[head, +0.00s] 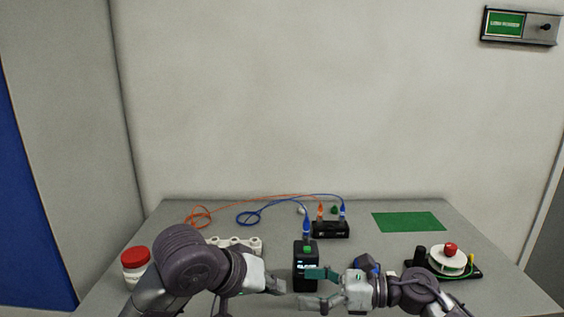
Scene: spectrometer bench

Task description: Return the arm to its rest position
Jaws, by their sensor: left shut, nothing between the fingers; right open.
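My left gripper (276,285) is shut and empty, at the front of the bench just left of a black upright device (306,258) with a lit display and a green top part. My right gripper (308,287) is open, its fingers pointing left in front of the lower part of that device. I cannot tell whether either gripper touches it. A blue connector (306,230) stands above the device. Both arms reach in low over the grey bench (380,213).
A black box (331,231) with orange and blue connectors stands behind. Orange (200,218) and blue cables (248,218) lie at the back left. A red-capped jar (135,266) and white rack (245,243) are left. A green mat (408,222) and red-knobbed round device (450,259) are right.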

